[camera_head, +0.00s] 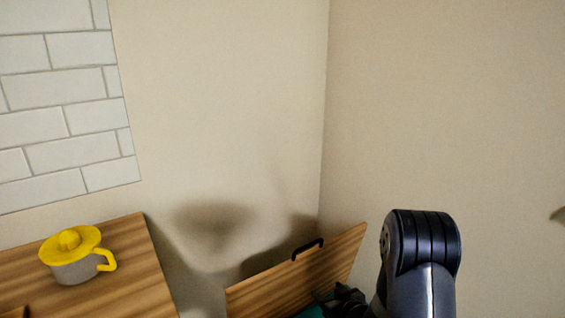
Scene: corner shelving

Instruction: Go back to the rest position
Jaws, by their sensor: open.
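My arm rises from the bottom edge at the right. Part of my gripper (347,299) shows as a dark shape just left of the arm, low in the picture. Its jaws are open, and its fingertips are mostly hidden or cut off by the bottom edge. It is close to a wooden panel (268,288) with a black handle (307,250) on its upper edge. A small bit of something teal (313,311) shows beside the gripper at the bottom edge. I cannot tell whether the gripper touches either.
A wooden counter (135,260) stands at the lower left. On it sits a grey juicer with a yellow top and handle (72,240). White tiles (70,150) cover the wall above. Bare beige walls meet in a corner behind the panel. The space above the arm looks clear.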

